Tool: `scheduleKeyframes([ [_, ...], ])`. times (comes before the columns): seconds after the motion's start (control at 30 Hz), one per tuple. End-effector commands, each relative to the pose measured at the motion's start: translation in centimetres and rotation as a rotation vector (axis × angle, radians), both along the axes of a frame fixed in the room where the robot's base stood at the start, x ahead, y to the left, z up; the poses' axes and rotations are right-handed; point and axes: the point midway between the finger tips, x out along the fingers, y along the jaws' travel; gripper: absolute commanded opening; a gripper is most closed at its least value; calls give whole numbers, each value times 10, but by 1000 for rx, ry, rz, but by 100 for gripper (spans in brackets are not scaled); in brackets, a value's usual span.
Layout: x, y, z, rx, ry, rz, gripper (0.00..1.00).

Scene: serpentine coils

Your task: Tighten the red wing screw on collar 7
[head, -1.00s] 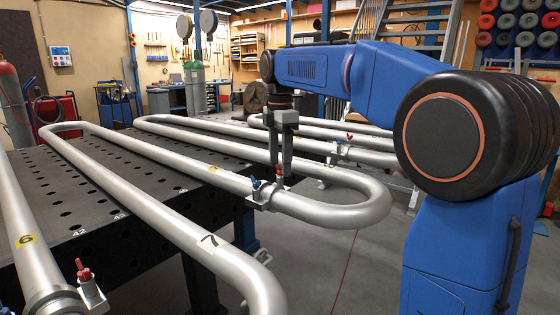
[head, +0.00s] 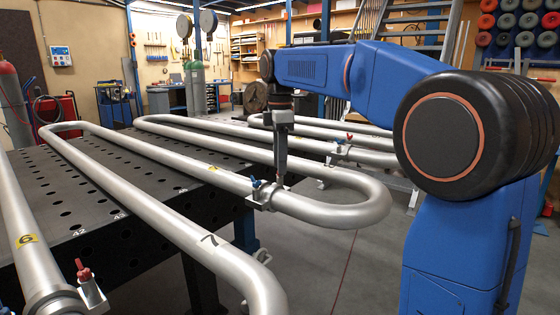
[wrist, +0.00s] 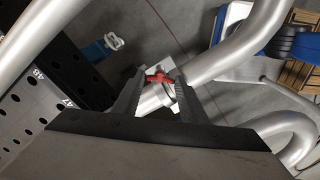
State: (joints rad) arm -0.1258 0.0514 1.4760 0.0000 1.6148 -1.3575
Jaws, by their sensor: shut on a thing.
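My gripper (head: 281,178) points straight down at a silver collar (head: 264,198) on the pipe near the bend, seen in the head view. In the wrist view its two fingers (wrist: 158,80) close from both sides on a red wing screw (wrist: 157,77). In the head view the fingers hide most of that screw. A blue wing screw (head: 256,184) sits on the same collar, just left of the fingers. I cannot read a number on the gripped collar itself.
Another collar with a red wing screw (head: 83,272) is at the front left, by a yellow 6 label (head: 27,239). A further red screw (head: 349,137) stands behind my gripper. Silver pipes run over the perforated dark table (head: 105,205). Open floor lies at the right.

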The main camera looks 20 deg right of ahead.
Motion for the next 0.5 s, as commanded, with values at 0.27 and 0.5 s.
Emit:
scheduleKeyframes([
  [0.27, 0, 0, 1, 0, -1, -259, 16],
  [0.5, 0, 0, 1, 0, -2, -487, 16],
])
